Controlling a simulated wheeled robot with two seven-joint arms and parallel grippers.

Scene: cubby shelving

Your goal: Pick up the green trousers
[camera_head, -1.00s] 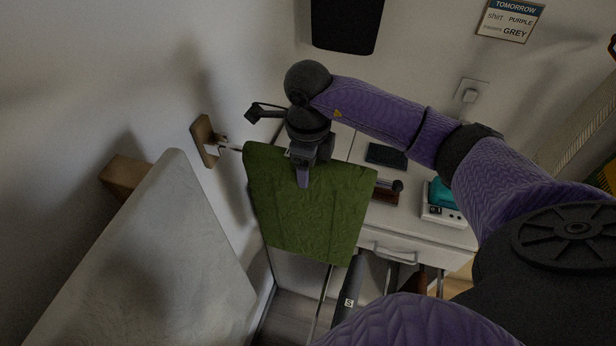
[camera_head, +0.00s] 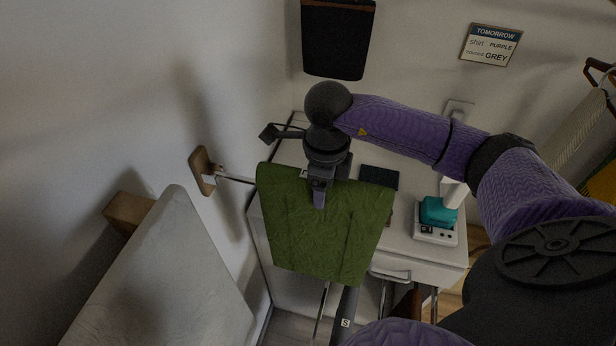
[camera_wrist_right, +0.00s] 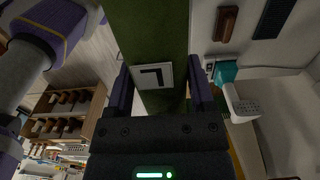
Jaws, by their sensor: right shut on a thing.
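The green trousers (camera_head: 325,235) hang as a flat green sheet in the head view, in front of the white desk. My right gripper (camera_head: 318,198) is at their upper edge and shut on them, with a finger lying over the cloth. In the right wrist view the green cloth (camera_wrist_right: 150,35) runs between the two fingers of the right gripper (camera_wrist_right: 165,95), with a white tag marked with a black angle (camera_wrist_right: 152,76) at the fingers. My left gripper does not show.
A wall hook (camera_head: 204,171) with a thin rod is just left of the trousers. A white desk (camera_head: 420,262) behind holds a dark flat object (camera_head: 379,177) and a scale with a teal item (camera_head: 438,211). A pale padded board (camera_head: 165,280) stands at lower left.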

